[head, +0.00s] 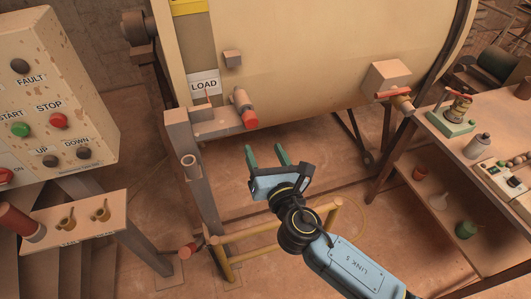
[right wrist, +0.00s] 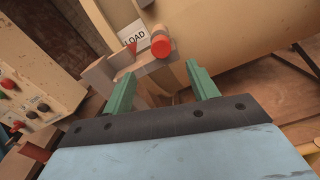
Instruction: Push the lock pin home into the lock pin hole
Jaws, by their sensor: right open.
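What looks like the lock pin (head: 239,97), a pale cylinder with a red knob, sits at the bracket (head: 215,126) under the LOAD label. The red knob also shows in the right wrist view (right wrist: 160,46), beyond the fingertips. The lock pin hole cannot be made out; how deep the pin sits cannot be told. My right gripper (head: 266,155) has two green fingers spread apart, empty, below and slightly right of the knob. In the right wrist view the gripper (right wrist: 160,76) points toward the bracket, apart from the knob. My left gripper is out of view.
The large cream drum (head: 310,60) fills the back. A grey post (head: 188,140) carries the bracket. A control panel (head: 55,90) and small shelf (head: 85,215) stand left. A workbench (head: 450,150) stands right. A yellow rail (head: 270,230) lies low behind my right arm.

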